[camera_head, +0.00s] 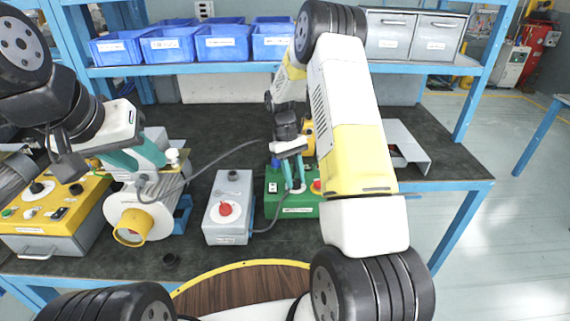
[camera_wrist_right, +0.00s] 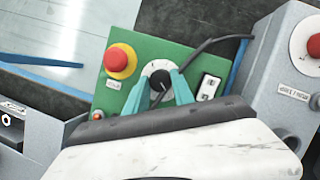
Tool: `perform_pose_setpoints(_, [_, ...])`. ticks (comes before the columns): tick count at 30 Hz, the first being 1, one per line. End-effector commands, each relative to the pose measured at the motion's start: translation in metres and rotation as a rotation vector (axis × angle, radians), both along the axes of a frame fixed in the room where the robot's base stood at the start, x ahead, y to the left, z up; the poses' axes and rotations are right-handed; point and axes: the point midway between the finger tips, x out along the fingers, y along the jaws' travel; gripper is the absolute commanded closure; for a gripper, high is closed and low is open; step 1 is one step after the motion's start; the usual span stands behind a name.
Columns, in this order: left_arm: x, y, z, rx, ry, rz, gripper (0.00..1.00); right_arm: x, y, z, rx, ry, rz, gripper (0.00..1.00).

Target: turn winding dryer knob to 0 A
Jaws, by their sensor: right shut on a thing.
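The green box (camera_head: 274,208), apparently the winding dryer, stands on the bench and also shows in the right wrist view (camera_wrist_right: 128,62). Its black knob (camera_wrist_right: 158,77) with a pale dial sits between a red mushroom button (camera_wrist_right: 121,61) and a black-and-white rocker switch (camera_wrist_right: 208,87). My right gripper (camera_head: 296,189) has its teal fingers (camera_wrist_right: 160,88) shut on the knob from either side. The dial marks and the knob's exact pointing are too small to read. My left gripper (camera_head: 140,160) is open, its teal fingers apart above the grey blower motor (camera_head: 138,208) with a yellow-ringed outlet.
A grey box (camera_head: 229,207) with a red knob stands left of the green box, joined by dark cables. A yellow-topped box (camera_head: 52,215) is at far left. A grey open-sided tray (camera_head: 405,148) lies to the right. Blue bins (camera_head: 222,43) line the shelf behind.

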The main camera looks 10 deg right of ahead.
Motion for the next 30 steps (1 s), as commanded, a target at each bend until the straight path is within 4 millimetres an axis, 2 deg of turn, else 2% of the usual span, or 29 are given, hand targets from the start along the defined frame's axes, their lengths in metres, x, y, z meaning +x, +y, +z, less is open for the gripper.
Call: perform_pose_setpoints(30, [0.0,0.0,0.0,0.0,0.0,0.0,0.64,-0.0043,0.0036,0.0002,-0.001,-0.001,0.966,1.0])
